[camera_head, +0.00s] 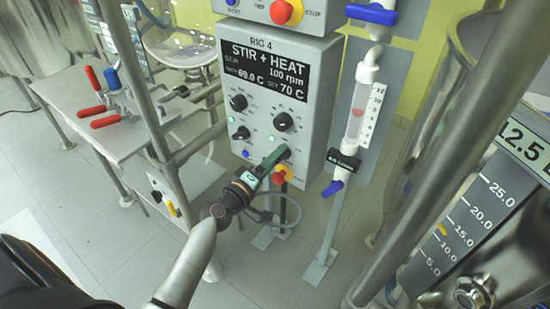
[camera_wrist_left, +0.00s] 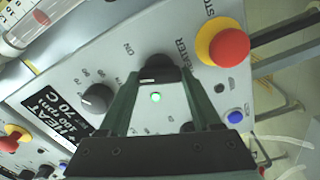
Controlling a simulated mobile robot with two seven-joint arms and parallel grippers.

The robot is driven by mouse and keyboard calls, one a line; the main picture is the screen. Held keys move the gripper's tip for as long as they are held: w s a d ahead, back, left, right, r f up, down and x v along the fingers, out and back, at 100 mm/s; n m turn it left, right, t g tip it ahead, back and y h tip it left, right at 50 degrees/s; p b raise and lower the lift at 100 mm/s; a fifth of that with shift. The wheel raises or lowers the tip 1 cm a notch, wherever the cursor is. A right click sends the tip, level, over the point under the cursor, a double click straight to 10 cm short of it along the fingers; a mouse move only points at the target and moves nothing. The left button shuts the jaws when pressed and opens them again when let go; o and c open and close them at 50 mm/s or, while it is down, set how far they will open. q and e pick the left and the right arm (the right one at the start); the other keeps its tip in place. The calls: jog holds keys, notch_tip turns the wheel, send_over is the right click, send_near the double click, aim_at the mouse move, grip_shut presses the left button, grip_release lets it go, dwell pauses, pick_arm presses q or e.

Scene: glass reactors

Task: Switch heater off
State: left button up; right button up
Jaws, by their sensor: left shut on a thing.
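The grey control box (camera_head: 258,110) of RIG 4 has a display (camera_head: 265,68) reading STIR + HEAT, 100 rpm, 69.0 C, SET 70 C. My left gripper (camera_head: 284,152) reaches its lower right front. In the left wrist view, the black heater knob (camera_wrist_left: 157,64) sits between the green fingertips of my left gripper (camera_wrist_left: 160,76), which is shut on it. The knob stands between printed "ON" and "HEATER" lettering. A small indicator lamp (camera_wrist_left: 155,96) glows greenish white. The fingers partly hide the knob in the head view. My right gripper is out of view.
A red and yellow stop button (camera_wrist_left: 228,47) is close beside the knob. Other knobs (camera_head: 284,121) are above it. A glass flow tube (camera_head: 358,115) stands at the right.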

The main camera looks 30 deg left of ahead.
pick_arm(q)
jog(key=n, duration=0.3)
jog(key=shift+n, duration=0.4)
dwell(0.4)
jog(key=o, duration=1.4)
jog(key=shift+s, duration=0.1)
